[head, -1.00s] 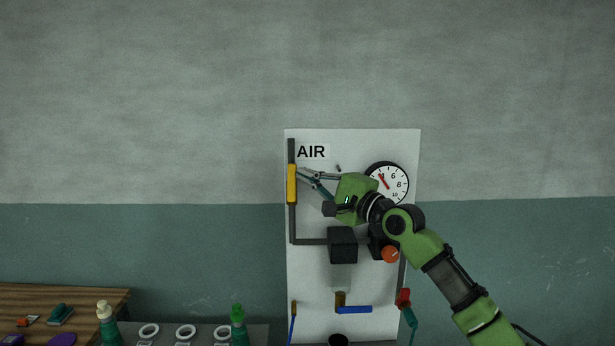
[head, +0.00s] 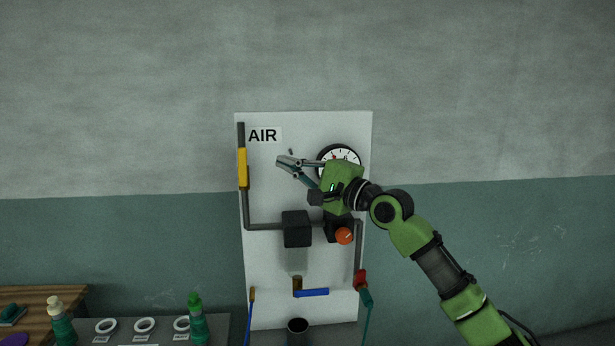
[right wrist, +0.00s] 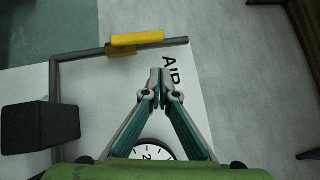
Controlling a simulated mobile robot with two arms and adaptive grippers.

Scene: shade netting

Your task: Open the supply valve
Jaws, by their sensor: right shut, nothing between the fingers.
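A white panel (head: 270,270) on the wall carries dark pipework. The supply valve's yellow handle (head: 242,168) lies in line with the upright pipe at the panel's upper left, beside the "AIR" label (head: 262,135). In the right wrist view the yellow handle (right wrist: 137,39) lies along the pipe, beyond and left of my fingertips. My right gripper (head: 281,161) is shut and empty, right of the yellow handle and apart from it. It also shows in the wrist view (right wrist: 161,73), with its fingertips together. My left gripper is not in view.
A gauge (head: 338,157) is partly hidden behind my right gripper. Below are a black box (head: 297,229), an orange knob (head: 344,236), a blue lever (head: 312,293) and a red coupling (head: 360,280). Bottles and rings stand at the lower left. The wall above is clear.

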